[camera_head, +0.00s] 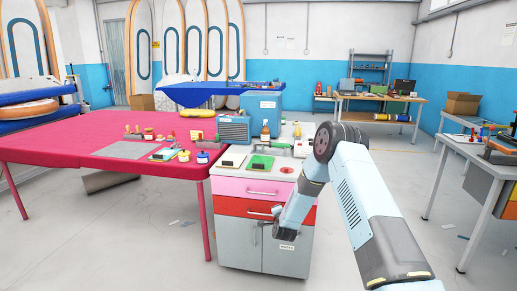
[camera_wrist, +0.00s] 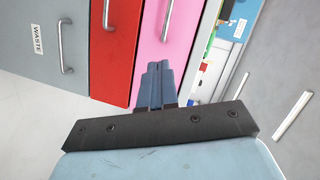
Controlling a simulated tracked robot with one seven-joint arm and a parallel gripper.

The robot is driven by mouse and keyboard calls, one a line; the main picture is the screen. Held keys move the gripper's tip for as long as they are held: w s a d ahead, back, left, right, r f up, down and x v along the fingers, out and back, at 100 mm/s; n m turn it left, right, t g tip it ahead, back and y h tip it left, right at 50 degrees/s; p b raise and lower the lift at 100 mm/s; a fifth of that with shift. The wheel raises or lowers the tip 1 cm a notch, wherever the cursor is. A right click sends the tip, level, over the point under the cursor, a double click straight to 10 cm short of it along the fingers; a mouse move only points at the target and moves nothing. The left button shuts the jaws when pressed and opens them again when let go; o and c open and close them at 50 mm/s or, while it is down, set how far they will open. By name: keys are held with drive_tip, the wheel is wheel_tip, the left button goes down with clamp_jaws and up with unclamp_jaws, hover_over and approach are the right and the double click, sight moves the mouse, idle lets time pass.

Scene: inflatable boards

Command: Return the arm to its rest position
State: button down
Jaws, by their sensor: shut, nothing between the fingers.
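My arm, pale blue with a dark elbow joint, rises from the lower right of the head view, bends at the elbow, and its forearm hangs down in front of the drawer cabinet (camera_head: 236,237). My gripper (camera_wrist: 158,68) is shut and empty in the wrist view, its fingers side by side. It points toward the cabinet's pink drawer (camera_wrist: 170,35), with the red drawer (camera_wrist: 115,50) beside it. I cannot tell the exact gap to the drawer fronts. In the head view the gripper's fingers are hard to make out against the cabinet.
A red-covered table (camera_head: 70,145) with tools and pots stands left of the cabinet. A grey workbench (camera_head: 470,150) is at the right. Floor between cabinet and workbench is mostly clear.

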wheel_tip(320, 180, up, 11)
drive_tip(key=n+g, duration=0.1)
drive_tip(key=n, duration=0.2)
drive_tip(key=s+d+r+n+g, duration=0.25)
drive_tip(key=s+r, duration=0.55)
drive_tip(key=r, duration=0.4)
drive_tip(key=s+d+r+n+g, duration=0.1)
drive_tip(key=s+d+r+n, duration=0.25)
drive_tip(key=s+r, duration=0.65)
drive_tip(key=s+d+r+n+g, duration=0.1)
drive_tip(key=s+d+r, duration=0.3)
drive_tip(key=s, duration=0.5)
drive_tip(key=s+d+r+n+g, duration=0.1)
drive_tip(key=s+r+g, duration=0.1)
drive_tip(key=s+r, duration=0.5)
drive_tip(key=s+d+f+n+g, duration=0.1)
drive_tip(key=s+d, duration=0.1)
drive_tip(key=s, duration=0.9)
drive_tip(key=s+d+n+g+h, duration=0.1)
drive_tip(key=s, duration=1.1)
drive_tip(key=shift+s+d+f, duration=0.3)
drive_tip(key=shift+d+f, duration=0.05)
drive_tip(key=shift+d, duration=0.05)
